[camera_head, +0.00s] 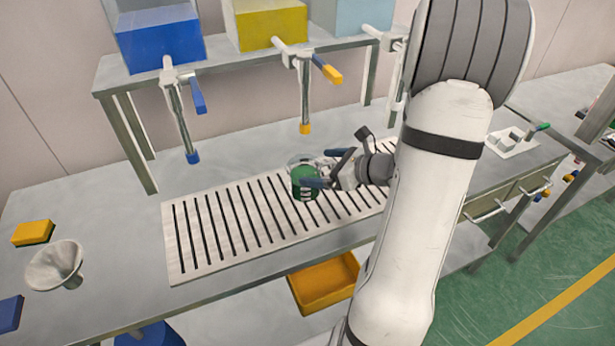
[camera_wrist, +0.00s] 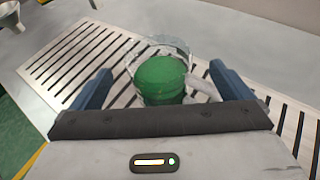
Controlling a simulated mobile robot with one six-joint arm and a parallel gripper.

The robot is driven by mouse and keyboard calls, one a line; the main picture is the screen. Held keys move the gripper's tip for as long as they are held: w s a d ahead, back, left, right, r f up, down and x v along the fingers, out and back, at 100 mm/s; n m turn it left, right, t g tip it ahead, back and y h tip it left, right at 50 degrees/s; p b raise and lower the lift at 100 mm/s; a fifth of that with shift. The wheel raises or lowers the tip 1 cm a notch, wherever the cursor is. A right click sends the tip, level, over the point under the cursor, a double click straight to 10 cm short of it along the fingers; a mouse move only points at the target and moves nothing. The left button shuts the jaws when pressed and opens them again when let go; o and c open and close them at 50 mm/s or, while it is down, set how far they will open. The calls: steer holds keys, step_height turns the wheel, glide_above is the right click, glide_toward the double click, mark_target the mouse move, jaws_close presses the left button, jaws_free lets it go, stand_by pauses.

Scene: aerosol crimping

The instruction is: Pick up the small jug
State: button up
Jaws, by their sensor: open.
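The small jug (camera_head: 303,180) stands on the slatted grate of the bench. It looks clear-walled with green contents, and a pale handle shows at its right in the wrist view (camera_wrist: 160,80). My gripper (camera_head: 322,170) is at the jug, coming from the right in the head view. In the wrist view my gripper (camera_wrist: 158,90) is open, with one blue finger on each side of the jug and a visible gap to its left side. The jug's lower part is partly hidden behind the gripper body.
The slatted grate (camera_head: 203,242) lies along the bench. Blue (camera_head: 192,100) and yellow (camera_head: 305,95) taps hang from tanks above and behind the jug. A funnel (camera_head: 55,266) and a yellow block (camera_head: 33,232) stand at the left. A yellow bin (camera_head: 325,284) sits below the bench.

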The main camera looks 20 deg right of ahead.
mark_target(292, 164)
steer(key=p+x, duration=0.1)
steer(key=x, duration=0.5)
steer(key=shift+w+a+f, duration=0.1)
steer(key=shift+w+a, duration=0.05)
steer(key=shift+a, duration=0.05)
steer(key=c, duration=1.2)
steer(key=shift+c, duration=1.2)
